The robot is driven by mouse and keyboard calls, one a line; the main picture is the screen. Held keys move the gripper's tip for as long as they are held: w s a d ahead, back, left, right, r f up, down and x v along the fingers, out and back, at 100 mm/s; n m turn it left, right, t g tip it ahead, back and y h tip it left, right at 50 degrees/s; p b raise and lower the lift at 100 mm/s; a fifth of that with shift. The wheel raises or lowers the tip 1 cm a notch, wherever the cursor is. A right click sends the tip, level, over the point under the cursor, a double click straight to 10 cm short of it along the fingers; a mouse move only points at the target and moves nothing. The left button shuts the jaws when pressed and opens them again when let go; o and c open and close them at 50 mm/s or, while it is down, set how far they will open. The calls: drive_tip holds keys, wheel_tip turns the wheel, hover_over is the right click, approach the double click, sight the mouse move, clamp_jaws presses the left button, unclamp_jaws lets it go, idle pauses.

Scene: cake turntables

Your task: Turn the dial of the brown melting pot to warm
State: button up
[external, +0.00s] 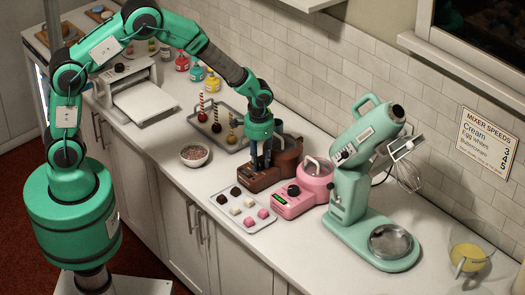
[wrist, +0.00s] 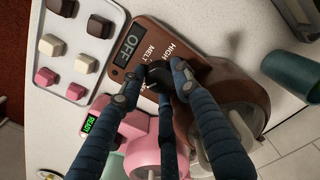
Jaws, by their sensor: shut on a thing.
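The brown melting pot (external: 289,158) stands on the counter under my gripper (external: 262,158). In the wrist view the pot (wrist: 242,88) shows a small display (wrist: 127,40) reading OFF, with the labels HIGH and MELT beside the dial; a warm label cannot be made out. The black dial (wrist: 157,72) sits between the fingers of my gripper (wrist: 155,86), which is shut on it. The fingers hide part of the dial, so where it points cannot be told.
A pink melting pot (external: 304,196) with a READY display stands close to the right. A tray of sweets (external: 224,216) lies in front, a bowl of sprinkles (external: 195,155) to the left. A green mixer (external: 358,165) stands further right. A tray with cake pops (external: 205,139) is behind.

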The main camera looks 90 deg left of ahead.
sight(259, 162)
drive_tip(key=m, duration=0.3)
drive_tip(key=shift+m, duration=2.1)
drive_tip(key=o, duration=0.9)
drive_tip(key=shift+r, duration=0.15)
wheel_tip(259, 162, up, 12)
